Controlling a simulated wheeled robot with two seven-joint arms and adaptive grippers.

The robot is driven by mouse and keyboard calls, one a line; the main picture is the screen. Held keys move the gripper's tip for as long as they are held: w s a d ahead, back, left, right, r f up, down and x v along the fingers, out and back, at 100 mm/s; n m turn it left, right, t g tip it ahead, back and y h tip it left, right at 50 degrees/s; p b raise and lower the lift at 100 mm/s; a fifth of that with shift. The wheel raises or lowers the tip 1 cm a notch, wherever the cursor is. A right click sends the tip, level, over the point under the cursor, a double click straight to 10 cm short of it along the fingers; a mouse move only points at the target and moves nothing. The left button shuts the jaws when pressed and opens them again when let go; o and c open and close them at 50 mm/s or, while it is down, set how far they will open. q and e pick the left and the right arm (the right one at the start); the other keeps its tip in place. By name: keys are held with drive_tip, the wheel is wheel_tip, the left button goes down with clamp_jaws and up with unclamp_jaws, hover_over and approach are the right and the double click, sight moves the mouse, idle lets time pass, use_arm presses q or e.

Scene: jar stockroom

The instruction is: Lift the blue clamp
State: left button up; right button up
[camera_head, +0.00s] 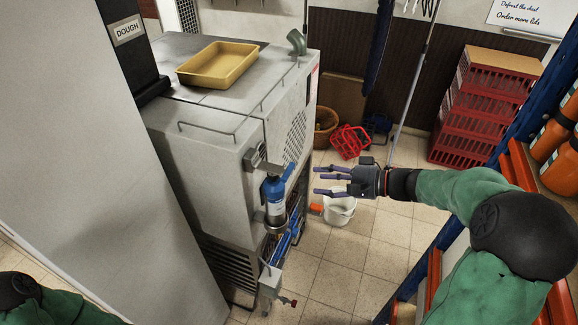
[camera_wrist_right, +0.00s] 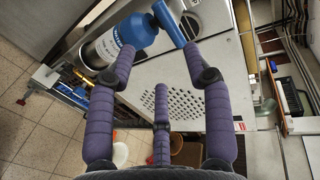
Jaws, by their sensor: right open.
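A blue canister with a pale label (camera_head: 274,201) is fixed upright on the side of the steel machine. The blue clamp appears to be the short blue bar (camera_head: 289,171) sticking out from its blue top. In the right wrist view this bar (camera_wrist_right: 169,23) shows beyond the fingertips, beside the blue cap of the canister (camera_wrist_right: 118,38). My right gripper (camera_head: 319,180) is open and empty, with purple fingers spread, to the right of the bar. The fingertips (camera_wrist_right: 158,58) appear apart from it. Of my left arm only a part shows at the lower left; its gripper is outside the view.
The steel machine (camera_head: 210,140) carries a yellow tray (camera_head: 218,64) and a thin rail. A white bucket (camera_head: 340,208) stands on the floor below my right gripper. Red crates (camera_head: 485,105) are stacked at the back right. The tiled floor in front is clear.

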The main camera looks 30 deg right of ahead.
sight(289, 173)
drive_tip(key=x, duration=0.3)
drive_tip(key=p+x, duration=0.1)
drive_tip(key=x, duration=0.3)
drive_tip(key=r+x, duration=0.1)
drive_tip(key=x, duration=0.2)
drive_tip(key=shift+w+a+p, duration=0.1)
drive_tip(key=shift+w+p, duration=0.2)
drive_tip(key=shift+w, duration=0.05)
clamp_jaws()
